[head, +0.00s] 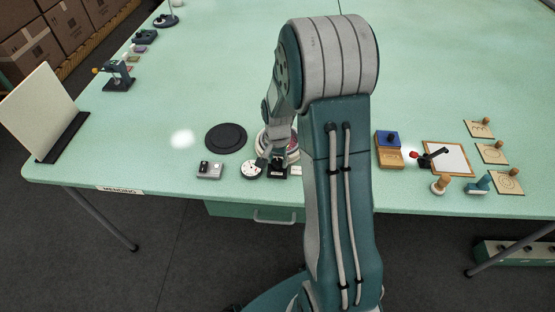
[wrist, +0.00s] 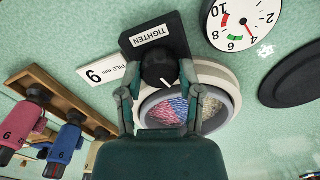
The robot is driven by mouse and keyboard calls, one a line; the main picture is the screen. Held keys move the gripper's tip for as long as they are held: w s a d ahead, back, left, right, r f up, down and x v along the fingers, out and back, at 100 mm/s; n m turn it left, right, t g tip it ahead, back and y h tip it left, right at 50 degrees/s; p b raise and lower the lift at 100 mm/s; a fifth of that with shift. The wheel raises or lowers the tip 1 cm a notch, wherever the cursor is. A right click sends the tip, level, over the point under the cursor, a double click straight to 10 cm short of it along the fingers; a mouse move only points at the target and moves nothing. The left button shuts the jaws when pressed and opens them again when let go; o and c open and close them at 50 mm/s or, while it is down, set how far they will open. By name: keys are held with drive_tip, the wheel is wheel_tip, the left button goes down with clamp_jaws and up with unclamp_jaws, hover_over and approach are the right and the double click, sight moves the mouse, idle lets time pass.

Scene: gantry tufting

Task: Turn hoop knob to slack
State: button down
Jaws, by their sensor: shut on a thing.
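The hoop knob (wrist: 158,68) is a black round knob with a white pointer line, mounted on a black block (wrist: 178,35) labelled TIGHTEN. My gripper (wrist: 156,80) is shut on the knob, one finger on each side of it. The hoop (wrist: 228,80) is a pale ring around pink, blue and white yarn, just behind the right finger. A round white gauge (wrist: 245,18) has red and green bands and a needle near the 4. In the head view, my gripper (head: 278,160) is at the black block, beside the gauge (head: 252,170); my arm hides part of the hoop.
A black disc (head: 226,138) lies left of the hoop. A small grey box (head: 209,170) sits near the front edge. A PILE mm card (wrist: 100,76) lies by the block. A wooden rack (wrist: 62,98) holds coloured pieces. Stamps and boards (head: 447,158) stand right of my arm.

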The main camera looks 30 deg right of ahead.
drive_tip(key=n, duration=0.5)
drive_tip(key=shift+w+n, duration=0.1)
drive_tip(key=shift+n, duration=0.2)
drive_tip(key=n, duration=0.5)
drive_tip(key=shift+n, duration=0.3)
drive_tip(key=n, duration=1)
drive_tip(key=shift+n, duration=0.4)
drive_tip(key=shift+w, duration=0.1)
drive_tip(key=c, duration=0.5)
unclamp_jaws()
drive_tip(key=shift+c, duration=0.2)
